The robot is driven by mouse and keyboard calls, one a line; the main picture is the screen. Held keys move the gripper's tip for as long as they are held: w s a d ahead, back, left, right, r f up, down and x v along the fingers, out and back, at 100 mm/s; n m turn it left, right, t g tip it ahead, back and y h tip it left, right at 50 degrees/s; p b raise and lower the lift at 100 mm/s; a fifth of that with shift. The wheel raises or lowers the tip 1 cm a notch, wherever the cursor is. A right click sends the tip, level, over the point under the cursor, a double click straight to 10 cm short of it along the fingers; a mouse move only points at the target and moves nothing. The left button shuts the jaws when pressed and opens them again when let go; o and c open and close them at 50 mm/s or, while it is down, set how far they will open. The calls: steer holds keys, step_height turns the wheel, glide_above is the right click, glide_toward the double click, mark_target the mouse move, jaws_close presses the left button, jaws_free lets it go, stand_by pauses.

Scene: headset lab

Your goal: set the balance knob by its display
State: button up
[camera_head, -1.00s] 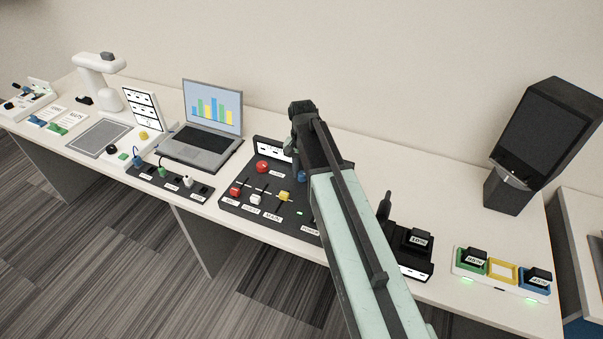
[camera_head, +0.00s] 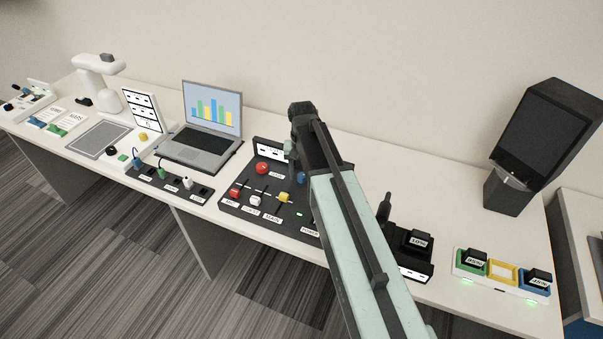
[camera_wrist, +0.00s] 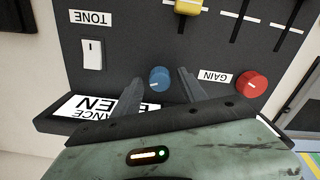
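A blue knob (camera_wrist: 159,78) with a light pointer line is on the dark control panel (camera_wrist: 115,72), between the two fingers of my gripper (camera_wrist: 158,76) in the wrist view. The fingers stand apart with a small gap on each side of it. A sliver of blue (camera_head: 302,177) shows beside my arm in the head view. A white display strip (camera_wrist: 92,107) reading partly "ANCE" and "EN" appears upside down in the wrist view, partly covered by my gripper. The display (camera_head: 270,149) at the panel's back is too small to read in the head view.
A red GAIN knob (camera_wrist: 251,83), a white TONE switch (camera_wrist: 92,54) and a yellow slider cap (camera_wrist: 188,6) are near the blue knob. The laptop (camera_head: 205,130) stands left of the panel. A battery charger (camera_head: 502,272) lies to the right.

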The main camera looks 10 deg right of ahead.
mark_target(302, 175)
steer(key=shift+r, duration=0.1)
step_height(302, 175, up, 8)
steer(key=p, duration=0.8)
steer(key=shift+f, duration=0.2)
steer(key=shift+s, duration=0.2)
steer(key=s+n, duration=0.3)
steer(key=s, duration=1.1)
steer(key=shift+a, duration=0.15)
